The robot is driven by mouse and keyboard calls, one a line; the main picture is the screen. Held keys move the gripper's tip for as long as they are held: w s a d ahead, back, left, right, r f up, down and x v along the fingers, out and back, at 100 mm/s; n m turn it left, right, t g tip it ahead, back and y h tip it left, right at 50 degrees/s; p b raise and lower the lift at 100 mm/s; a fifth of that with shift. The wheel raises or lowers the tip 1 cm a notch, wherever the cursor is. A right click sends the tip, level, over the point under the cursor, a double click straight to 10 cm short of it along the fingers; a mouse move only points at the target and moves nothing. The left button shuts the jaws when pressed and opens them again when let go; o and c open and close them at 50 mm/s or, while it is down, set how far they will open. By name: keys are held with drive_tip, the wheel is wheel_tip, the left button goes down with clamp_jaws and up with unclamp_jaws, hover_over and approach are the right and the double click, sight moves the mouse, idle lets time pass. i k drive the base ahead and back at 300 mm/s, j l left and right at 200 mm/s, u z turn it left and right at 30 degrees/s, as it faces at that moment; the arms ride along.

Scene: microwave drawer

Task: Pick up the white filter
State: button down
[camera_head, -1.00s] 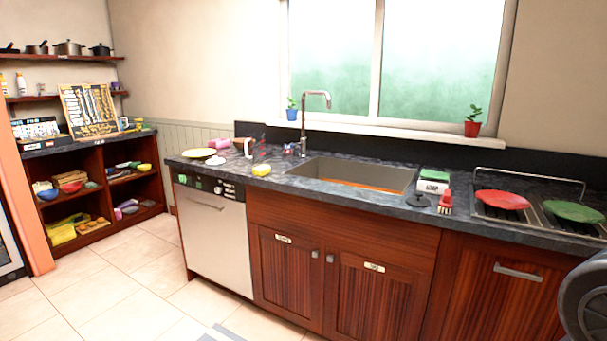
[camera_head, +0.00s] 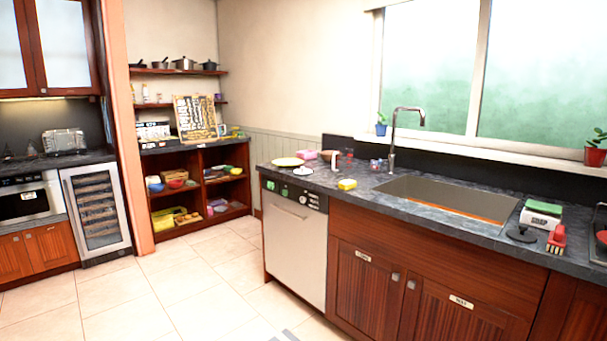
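I cannot surely pick out a white filter. A small white object (camera_head: 303,170) lies near the front of the counter's left end, beside a pale yellow plate; it is too small to tell whether it is the filter. My gripper is not in view. The dark stone counter (camera_head: 440,228) runs from the centre to the right, above the white dishwasher.
A yellow sponge (camera_head: 347,184), the sink (camera_head: 450,200), a white-and-green scale (camera_head: 541,213) and a red brush (camera_head: 557,239) are on the counter. Open shelves (camera_head: 200,190) and a wine cooler (camera_head: 97,208) stand at left. The tiled floor (camera_head: 190,285) between is clear.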

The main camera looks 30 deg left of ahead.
sight(302, 172)
drive_tip(key=i+j+u, duration=0.75)
drive_tip(key=i+u, duration=0.7)
drive_tip(key=i, duration=0.2)
drive_tip(key=i+u, duration=0.3)
drive_tip(key=i, duration=0.5)
drive_tip(key=i+l+u, duration=0.1)
drive_tip(key=i+u, duration=0.2)
drive_tip(key=i, duration=0.5)
drive_tip(key=i+j+z, duration=0.15)
drive_tip(key=i+z, duration=0.2)
drive_tip(key=i, duration=0.35)
drive_tip(key=i+z, duration=0.15)
drive_tip(key=z, duration=0.3)
drive_tip(key=i+z, duration=0.2)
drive_tip(key=z, duration=0.25)
drive_tip(key=i+j+z, duration=0.1)
drive_tip(key=z, duration=0.35)
drive_tip(key=i+z, duration=0.2)
drive_tip(key=z, duration=0.2)
drive_tip(key=i+j+z, duration=0.15)
drive_tip(key=z, duration=0.25)
drive_tip(key=i, duration=0.05)
